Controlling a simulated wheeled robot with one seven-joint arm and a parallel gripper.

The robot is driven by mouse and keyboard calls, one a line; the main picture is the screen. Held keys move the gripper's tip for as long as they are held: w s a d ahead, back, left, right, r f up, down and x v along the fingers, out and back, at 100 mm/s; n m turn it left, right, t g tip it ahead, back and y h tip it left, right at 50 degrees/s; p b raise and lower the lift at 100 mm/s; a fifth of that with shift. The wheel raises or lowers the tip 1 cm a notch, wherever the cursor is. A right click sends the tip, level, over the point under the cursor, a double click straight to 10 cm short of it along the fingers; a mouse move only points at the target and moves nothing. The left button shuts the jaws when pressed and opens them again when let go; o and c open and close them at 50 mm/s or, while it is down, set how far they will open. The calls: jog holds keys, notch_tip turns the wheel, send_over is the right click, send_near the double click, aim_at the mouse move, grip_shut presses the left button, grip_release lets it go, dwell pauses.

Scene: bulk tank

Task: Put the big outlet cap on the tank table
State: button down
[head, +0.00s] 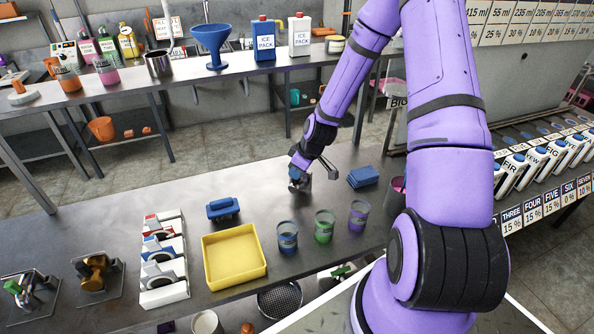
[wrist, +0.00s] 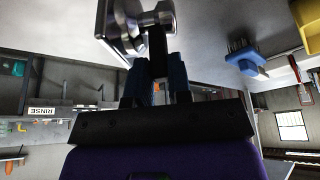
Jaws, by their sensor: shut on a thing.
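My gripper (head: 302,176) is over the middle of the near steel table (head: 190,207), low and tilted. It is shut on a shiny metal piece that I take for the big outlet cap (head: 297,186), partly hidden by the fingers. In the wrist view the cap (wrist: 128,27) shows as a bright chrome shape with a rounded knob, beyond the fingertips (wrist: 158,70). The cap is at or just above the table top; I cannot tell whether it touches. Which table is the tank table is not marked in view.
A blue brush (head: 223,209), a yellow tray (head: 235,256), blue (head: 287,238), green (head: 324,227) and purple (head: 358,216) cups and a stack of blue pads (head: 363,177) stand around the gripper. Bare steel lies left of and behind it. A "BIG" sign (head: 398,102) is partly behind my arm.

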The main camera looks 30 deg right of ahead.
jog(key=shift+f, duration=0.1)
jog(key=c, duration=1.1)
grip_release()
jog(key=shift+o, duration=0.2)
jog(key=v, duration=1.2)
jog(key=s+a+r+m+h, duration=0.25)
jog(key=s+r, duration=0.25)
jog(key=r, duration=0.5)
jog(key=s+a+r+m+h, duration=0.1)
jog(key=s+a+r, duration=0.35)
jog(key=r, duration=0.45)
jog(key=s+a+r+m, duration=0.1)
jog(key=s+r, duration=0.4)
jog(key=s, duration=0.3)
jog(key=s+a+r+m+t+y, duration=0.1)
jog(key=s+a+r+m, duration=0.1)
jog(key=s+r, duration=0.3)
jog(key=s, duration=0.2)
jog(key=shift+s+a+t, duration=0.25)
jog(key=shift+s+t, duration=0.05)
jog(key=shift+s, duration=0.05)
jog(key=shift+r, duration=0.1)
